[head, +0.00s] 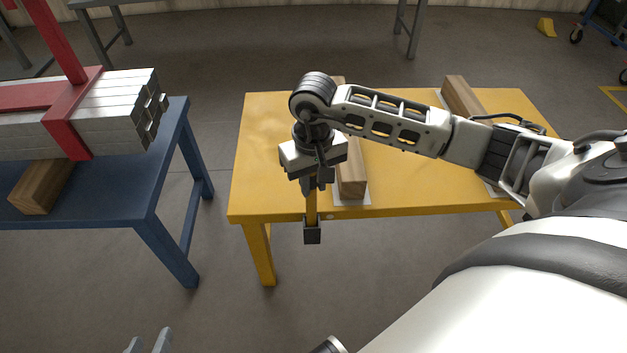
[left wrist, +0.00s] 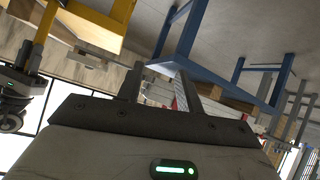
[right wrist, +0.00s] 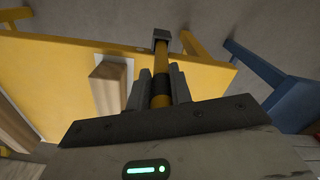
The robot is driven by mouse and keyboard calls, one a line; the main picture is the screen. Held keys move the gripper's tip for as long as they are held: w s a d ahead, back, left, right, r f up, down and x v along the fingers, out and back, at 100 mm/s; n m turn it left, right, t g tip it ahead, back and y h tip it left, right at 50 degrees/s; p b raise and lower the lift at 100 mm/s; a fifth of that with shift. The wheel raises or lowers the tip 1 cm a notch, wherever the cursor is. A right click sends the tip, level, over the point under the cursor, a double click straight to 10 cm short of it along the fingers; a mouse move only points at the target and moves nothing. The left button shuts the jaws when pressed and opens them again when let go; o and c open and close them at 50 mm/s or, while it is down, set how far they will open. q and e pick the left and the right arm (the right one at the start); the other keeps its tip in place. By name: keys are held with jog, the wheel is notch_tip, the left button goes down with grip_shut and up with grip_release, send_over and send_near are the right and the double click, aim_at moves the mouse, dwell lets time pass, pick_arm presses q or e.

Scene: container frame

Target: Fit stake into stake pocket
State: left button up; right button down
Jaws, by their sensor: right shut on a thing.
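The stake (head: 311,207) is a yellow rod, with a dark band showing in the right wrist view (right wrist: 161,91). My right gripper (head: 313,184) is shut on it near the front edge of the yellow table, and the stake points downward. A dark grey square block (head: 312,233), seemingly the stake pocket, is at the stake's lower end, just below the table edge. It also shows in the right wrist view (right wrist: 161,36). I cannot tell whether the stake's tip is inside it or just above it. My left gripper (head: 149,342) is low at the bottom edge, fingers apart and empty.
The yellow table (head: 410,175) carries wooden beams (head: 352,178) on pale pads. A blue table (head: 110,205) at left holds a bundle of metal tubes (head: 118,110) with a red frame (head: 78,120) on a wooden block. Floor between the tables is clear.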

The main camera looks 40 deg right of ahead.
jog(key=c, duration=1.3)
grip_release()
jog(key=shift+o, duration=0.2)
